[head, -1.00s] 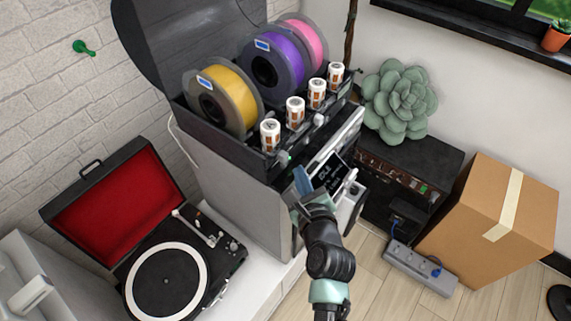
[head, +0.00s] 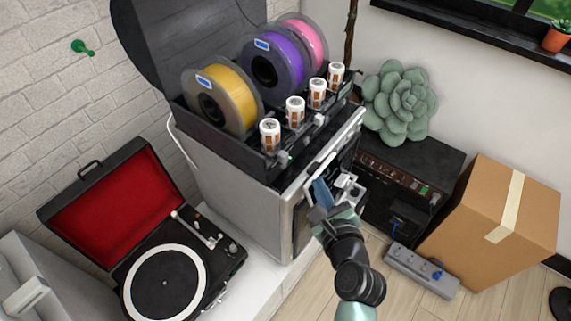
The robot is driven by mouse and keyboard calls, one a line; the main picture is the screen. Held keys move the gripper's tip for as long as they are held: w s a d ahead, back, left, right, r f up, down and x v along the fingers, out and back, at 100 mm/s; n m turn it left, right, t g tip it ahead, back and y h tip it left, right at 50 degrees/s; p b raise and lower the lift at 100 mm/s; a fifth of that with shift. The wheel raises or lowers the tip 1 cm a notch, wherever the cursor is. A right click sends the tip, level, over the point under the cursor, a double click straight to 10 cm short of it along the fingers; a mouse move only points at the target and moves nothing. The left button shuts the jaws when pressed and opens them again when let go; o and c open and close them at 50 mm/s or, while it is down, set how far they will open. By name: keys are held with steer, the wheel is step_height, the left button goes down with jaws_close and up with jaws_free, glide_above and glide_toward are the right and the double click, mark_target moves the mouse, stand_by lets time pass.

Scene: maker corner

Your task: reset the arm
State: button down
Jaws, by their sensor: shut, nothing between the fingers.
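My gripper (head: 322,193) is in the lower middle of the head view, in front of the front face of the grey printer (head: 235,190). It is shut and holds nothing. My arm reaches up to it from the bottom edge of the picture. The gripper and wrist hide part of the printer's front. I cannot tell whether the gripper touches the printer.
Filament spools, one of them yellow (head: 240,98), and several small white-lidded jars (head: 296,110) sit atop the printer. A turntable (head: 165,283) stands left. A black amplifier (head: 405,185), power strip (head: 421,270) and cardboard box (head: 495,215) stand right. Some floor is clear.

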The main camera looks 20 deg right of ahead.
stand_by(0.3)
steer(key=w+a+r+n+t, duration=0.25)
steer(key=r+n, duration=0.25)
steer(key=r, duration=0.5)
steer(key=w+a+r+n+t, duration=0.1)
steer(key=a+r+n, duration=0.2)
steer(key=r+n, duration=0.5)
steer(key=w+a+r+n+t, duration=0.2)
steer(key=a+r+n, duration=0.1)
steer(key=r, duration=0.9)
steer(key=s+a+r+n+t, duration=0.2)
steer(key=s+r+n, duration=0.3)
steer(key=r, duration=0.3)
steer(key=s+a+r+n+t, duration=0.3)
steer(key=s+a+r+n, duration=0.1)
steer(key=r, duration=0.5)
steer(key=s+a+r+n+t+y, duration=0.1)
steer(key=s+a+r+n+t, duration=0.1)
steer(key=s+r+n, duration=0.4)
step_height(320, 180, up, 4)
steer(key=shift+a+f+n, duration=0.25)
steer(key=shift+a+n, duration=0.05)
steer(key=shift+a, duration=0.2)
